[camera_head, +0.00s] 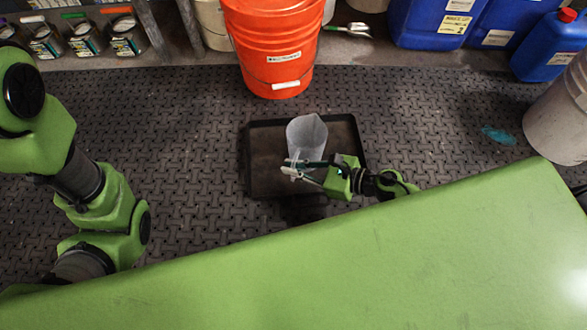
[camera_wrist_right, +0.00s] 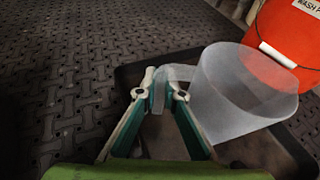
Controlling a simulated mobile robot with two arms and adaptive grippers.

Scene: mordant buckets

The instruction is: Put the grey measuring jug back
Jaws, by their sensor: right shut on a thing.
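The grey translucent measuring jug (camera_head: 306,136) is upright over a shallow black tray (camera_head: 258,180) on the floor. I cannot tell whether its base touches the tray. My right gripper (camera_head: 292,168) is shut on the jug's handle, at the jug's near side. In the right wrist view the fingertips (camera_wrist_right: 163,88) close on the handle, and the jug's body (camera_wrist_right: 225,112) stands just right of them. The jug's open rim faces up and it looks empty. My left arm shows at the left edge of the head view, but its gripper is not visible.
An orange bucket (camera_head: 270,45) stands just behind the tray. Blue canisters (camera_head: 550,48) are at the back right, a pale bucket (camera_head: 560,115) at the right edge, and several jars (camera_head: 82,40) at the back left. The dark textured mat (camera_head: 190,130) is clear left of the tray.

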